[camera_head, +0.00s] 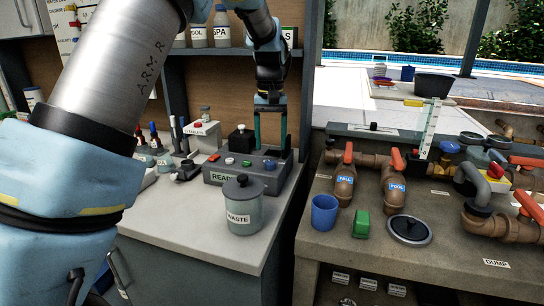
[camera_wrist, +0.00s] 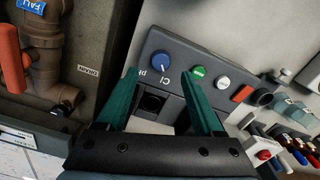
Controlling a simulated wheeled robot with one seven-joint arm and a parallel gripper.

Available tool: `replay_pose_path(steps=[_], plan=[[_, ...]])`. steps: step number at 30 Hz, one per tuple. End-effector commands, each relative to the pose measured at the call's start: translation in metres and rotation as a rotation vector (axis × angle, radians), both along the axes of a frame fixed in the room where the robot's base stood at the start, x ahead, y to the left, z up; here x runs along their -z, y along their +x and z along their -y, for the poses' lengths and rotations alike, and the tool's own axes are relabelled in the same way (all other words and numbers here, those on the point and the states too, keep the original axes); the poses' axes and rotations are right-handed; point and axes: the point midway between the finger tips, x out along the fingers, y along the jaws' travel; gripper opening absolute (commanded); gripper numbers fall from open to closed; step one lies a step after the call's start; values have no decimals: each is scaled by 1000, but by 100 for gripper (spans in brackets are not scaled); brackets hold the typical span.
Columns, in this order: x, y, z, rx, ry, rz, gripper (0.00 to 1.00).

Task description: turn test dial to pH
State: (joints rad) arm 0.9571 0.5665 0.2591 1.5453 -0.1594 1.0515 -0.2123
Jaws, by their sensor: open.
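The test dial is a blue round knob (camera_head: 269,164) at the right end of a dark grey tester box (camera_head: 225,178). In the wrist view the dial (camera_wrist: 160,60) has a white pointer mark, with the labels pH and Cl on the near side. The mark seems nearer Cl, but it is small. My gripper (camera_head: 270,146) points down over the dial's end of the box. In the wrist view its green fingers (camera_wrist: 160,76) are open and empty, spread to either side of the dial's line and apart from it.
A green button (camera_wrist: 198,72), a white button (camera_wrist: 222,82) and a red one (camera_wrist: 242,93) line the box. A grey waste pot (camera_head: 243,210) stands in front. Brown pipes with red-handled valves (camera_head: 397,160) fill the right-hand counter. Bottles stand on the shelf behind.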

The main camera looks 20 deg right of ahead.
Motion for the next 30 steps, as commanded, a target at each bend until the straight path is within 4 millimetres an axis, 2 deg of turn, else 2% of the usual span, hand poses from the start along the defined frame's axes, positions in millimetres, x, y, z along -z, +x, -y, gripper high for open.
replay_pose_path(steps=[3, 9, 14, 21, 23, 30], plan=[[21, 0, -1, -1, 4, -1, 69], [47, 0, -1, 0, 1, 0, 69], [55, 0, -1, 0, 0, 1, 69], [56, 0, -1, -1, 0, 1, 69], [56, 0, -1, -1, 0, 1, 64], [56, 0, -1, -1, 0, 1, 37]])
